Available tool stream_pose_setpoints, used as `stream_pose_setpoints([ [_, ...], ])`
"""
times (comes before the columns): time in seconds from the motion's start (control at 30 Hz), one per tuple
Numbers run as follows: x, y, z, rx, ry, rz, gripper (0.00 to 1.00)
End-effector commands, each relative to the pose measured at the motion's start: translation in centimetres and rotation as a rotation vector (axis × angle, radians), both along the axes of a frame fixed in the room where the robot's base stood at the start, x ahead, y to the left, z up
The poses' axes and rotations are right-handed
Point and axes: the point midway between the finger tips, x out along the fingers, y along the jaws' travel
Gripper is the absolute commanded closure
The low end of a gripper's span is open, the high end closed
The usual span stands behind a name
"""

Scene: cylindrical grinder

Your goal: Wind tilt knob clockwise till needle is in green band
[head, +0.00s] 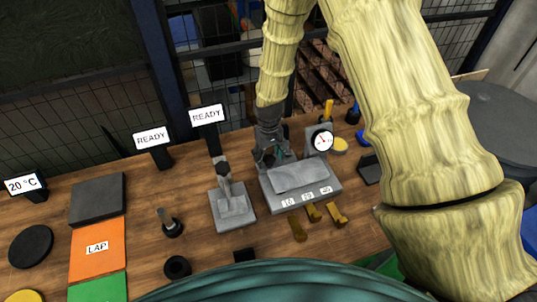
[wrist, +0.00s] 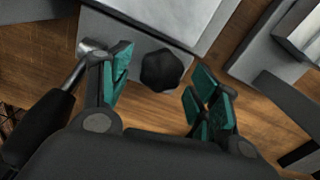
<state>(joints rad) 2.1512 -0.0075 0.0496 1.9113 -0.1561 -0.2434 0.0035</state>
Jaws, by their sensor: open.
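The black tilt knob (wrist: 161,69) shows in the wrist view on the near side of a grey machine block. My gripper (wrist: 164,82) is open, with one teal finger pad on each side of the knob and visible gaps between. In the head view my gripper (head: 277,154) reaches down at the back left of the grey machine (head: 300,186), and the knob is hidden there. The round white gauge (head: 322,139) stands at the machine's back right. Its needle and coloured bands are too small to read surely.
A lever with a black grip (wrist: 38,127) lies close to my left finger. A second grey fixture (head: 232,207) stands left of the machine. Brass pieces (head: 314,212) lie in front. READY signs (head: 151,139) and an orange LAP mat (head: 98,248) are further left.

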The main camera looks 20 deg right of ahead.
Motion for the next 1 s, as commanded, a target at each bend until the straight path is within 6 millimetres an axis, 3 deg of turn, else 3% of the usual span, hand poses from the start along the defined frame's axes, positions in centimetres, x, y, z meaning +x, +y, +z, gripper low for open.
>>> stream_pose_setpoints([
  [0.37,0.02,-0.01,-0.26,0.0,-0.001,0.0,0.38],
  [0.6,0.02,-0.01,-0.25,0.0,0.0,0.0,0.82],
  [0.63,0.02,-0.01,-0.25,0.0,0.0,0.0,0.84],
  [0.83,0.03,-0.05,-0.38,-0.001,0.0,-0.048,0.84],
  [1.0,0.04,-0.12,-0.45,-0.001,-0.001,-0.223,0.84],
])
